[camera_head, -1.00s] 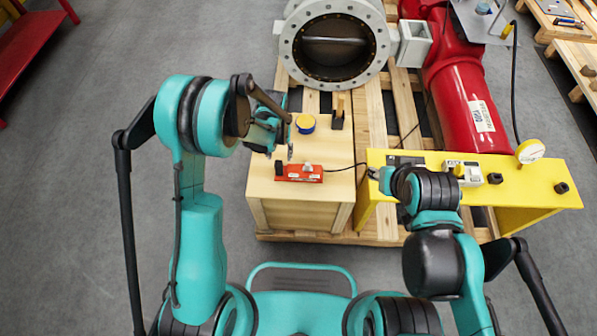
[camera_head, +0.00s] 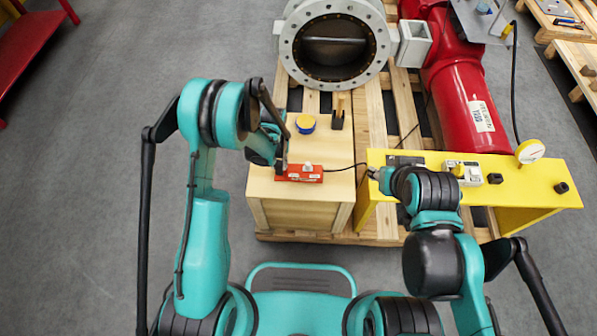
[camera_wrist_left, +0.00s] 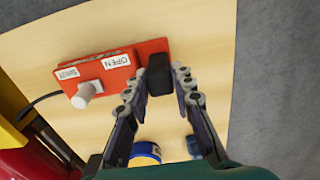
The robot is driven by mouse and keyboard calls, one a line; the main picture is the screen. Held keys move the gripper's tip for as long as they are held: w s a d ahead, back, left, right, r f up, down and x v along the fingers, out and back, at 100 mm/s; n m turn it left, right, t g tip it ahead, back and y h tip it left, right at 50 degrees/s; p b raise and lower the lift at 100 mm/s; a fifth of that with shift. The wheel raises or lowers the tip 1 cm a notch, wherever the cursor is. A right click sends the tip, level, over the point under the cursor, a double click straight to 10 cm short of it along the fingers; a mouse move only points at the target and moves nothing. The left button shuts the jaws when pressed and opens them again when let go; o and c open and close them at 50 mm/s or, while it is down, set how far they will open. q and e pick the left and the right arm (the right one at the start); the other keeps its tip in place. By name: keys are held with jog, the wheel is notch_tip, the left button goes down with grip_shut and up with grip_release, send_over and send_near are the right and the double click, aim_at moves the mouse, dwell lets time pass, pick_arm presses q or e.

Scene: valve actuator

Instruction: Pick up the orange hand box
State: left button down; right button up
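The orange-red hand box (camera_head: 305,174) lies on top of the wooden crate (camera_head: 261,188). It has labels, a pale knob and a black block at one end, and a dark cable runs from it. My left gripper (camera_head: 281,165) is at the box's left end. In the left wrist view the hand box (camera_wrist_left: 100,75) shows an "OPEN" label, and the open fingers of my left gripper (camera_wrist_left: 158,78) stand on either side of the black block (camera_wrist_left: 158,74), with small gaps visible. My right gripper (camera_head: 373,173) is by the yellow bench's left end; its fingers are too small to read.
A blue-and-yellow round object (camera_head: 306,123) and a dark stand (camera_head: 337,115) are on the crate behind the box. The yellow bench (camera_head: 530,190) with a gauge (camera_head: 530,151) is at right. A large flanged valve (camera_head: 335,50) and red cylinder (camera_head: 470,90) stand behind.

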pick_arm(q)
jog(key=shift+r, duration=0.1)
notch_tip(320, 180, up, 8)
jog(key=shift+r, duration=0.2)
notch_tip(320, 180, down, 6)
jog(key=shift+r, duration=0.1)
jog(key=shift+f, duration=1.05)
jog(key=shift+f, duration=0.45)
dwell(0.7)
